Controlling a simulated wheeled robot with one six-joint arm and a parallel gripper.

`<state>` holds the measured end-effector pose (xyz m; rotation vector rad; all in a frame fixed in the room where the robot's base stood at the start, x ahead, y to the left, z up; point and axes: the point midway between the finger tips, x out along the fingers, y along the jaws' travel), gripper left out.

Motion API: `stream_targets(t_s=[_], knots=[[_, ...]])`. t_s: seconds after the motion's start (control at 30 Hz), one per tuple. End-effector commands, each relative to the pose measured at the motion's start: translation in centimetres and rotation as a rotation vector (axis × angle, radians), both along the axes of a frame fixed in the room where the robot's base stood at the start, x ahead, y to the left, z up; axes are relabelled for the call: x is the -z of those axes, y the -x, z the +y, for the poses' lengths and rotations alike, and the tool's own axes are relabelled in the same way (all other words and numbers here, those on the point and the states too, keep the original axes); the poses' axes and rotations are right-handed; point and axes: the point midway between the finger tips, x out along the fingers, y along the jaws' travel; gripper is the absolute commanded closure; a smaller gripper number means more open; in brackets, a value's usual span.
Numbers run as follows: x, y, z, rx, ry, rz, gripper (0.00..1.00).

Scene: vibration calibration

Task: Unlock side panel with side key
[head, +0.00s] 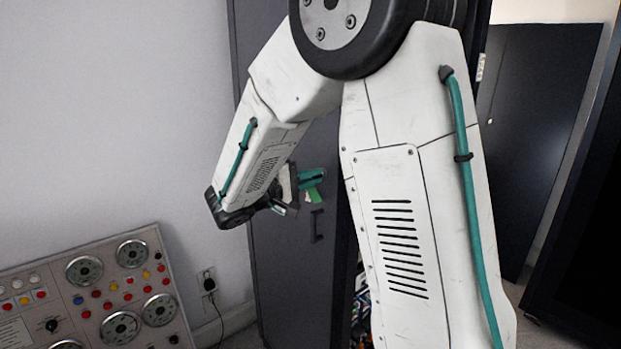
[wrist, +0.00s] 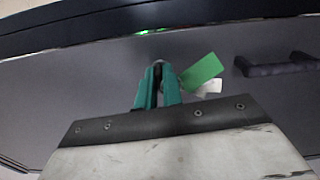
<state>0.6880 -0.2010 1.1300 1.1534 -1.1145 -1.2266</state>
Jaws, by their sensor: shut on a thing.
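My gripper (head: 307,180) is in front of the tall dark grey side panel (head: 283,275) in the head view. In the wrist view its teal fingers (wrist: 158,72) are close together on the side key, which is mostly hidden between them. A green tag (wrist: 203,72) and a small whitish piece hang to the right of the fingertips. The green tag also shows in the head view (head: 314,194). The panel (wrist: 80,90) fills the wrist view behind the fingers. A keyhole is not clearly visible, and I cannot tell whether the key touches the panel.
A dark handle (wrist: 277,65) is on the panel, right of the fingers; it also shows in the head view (head: 317,226). A control console (head: 95,295) with dials and buttons stands at lower left. A wall socket (head: 207,282) is beside it. Dark cabinets (head: 545,110) stand at right.

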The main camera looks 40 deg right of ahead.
Motion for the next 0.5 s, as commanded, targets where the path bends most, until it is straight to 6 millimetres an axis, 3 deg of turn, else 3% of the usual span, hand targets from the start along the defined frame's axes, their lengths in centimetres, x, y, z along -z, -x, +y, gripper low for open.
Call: stream_targets(t_s=[0.5], knots=[[0.10, 0.01, 0.01, 0.000, -0.004, -0.112, 1.00]])
